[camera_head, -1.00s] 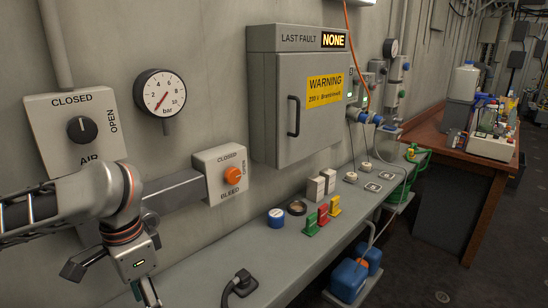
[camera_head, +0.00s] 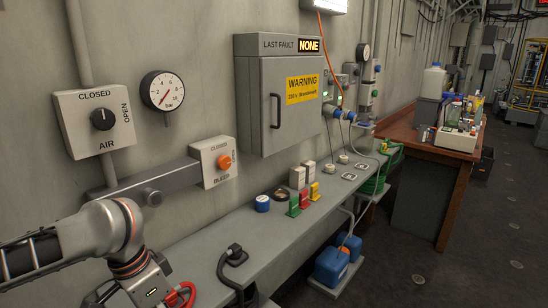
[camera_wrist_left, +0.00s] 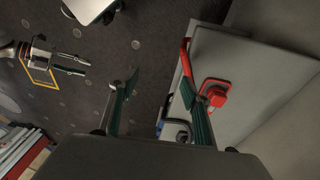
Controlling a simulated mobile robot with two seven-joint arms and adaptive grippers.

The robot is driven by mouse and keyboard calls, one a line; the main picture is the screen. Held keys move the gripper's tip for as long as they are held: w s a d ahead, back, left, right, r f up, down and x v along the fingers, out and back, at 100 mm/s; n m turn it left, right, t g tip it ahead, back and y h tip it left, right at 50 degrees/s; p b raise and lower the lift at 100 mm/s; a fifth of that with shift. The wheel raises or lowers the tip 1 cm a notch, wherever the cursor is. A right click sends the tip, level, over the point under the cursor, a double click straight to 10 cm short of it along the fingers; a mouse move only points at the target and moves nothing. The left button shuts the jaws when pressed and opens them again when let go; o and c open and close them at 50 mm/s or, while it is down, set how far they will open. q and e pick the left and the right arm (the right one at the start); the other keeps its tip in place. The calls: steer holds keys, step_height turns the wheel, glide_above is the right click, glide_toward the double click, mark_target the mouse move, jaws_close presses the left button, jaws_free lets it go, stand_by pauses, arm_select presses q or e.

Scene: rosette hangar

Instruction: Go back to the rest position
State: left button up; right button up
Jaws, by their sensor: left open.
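The grey bench (camera_head: 205,255) runs along the wall, with a black plug and cable (camera_head: 233,255) on its near end. AIR (camera_head: 95,122) and BLEED (camera_head: 214,162) switch boxes are on the wall. Blue containers (camera_head: 331,265) stand below the bench. The floor at right is open.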

arm_select(q)
steer(key=w+d+f+n+t+h, duration=0.25)
steer(key=d+f+t+h, duration=0.4)
steer(key=d+f, duration=0.75)
steer(key=s+a+f+n+t+y, duration=0.1)
steer(key=s+a+f+t+y, duration=0.3)
steer(key=s+a+f, duration=0.7)
step_height(320, 180, down, 3)
steer(key=a+y, duration=0.1)
steer(key=a, duration=0.1)
steer(key=shift+s+a+f+y, duration=0.15)
steer(key=shift+s+a+y, duration=0.15)
steer(key=shift+s+y, duration=0.1)
steer(key=shift+n, duration=0.25)
steer(key=shift+c, duration=0.4)
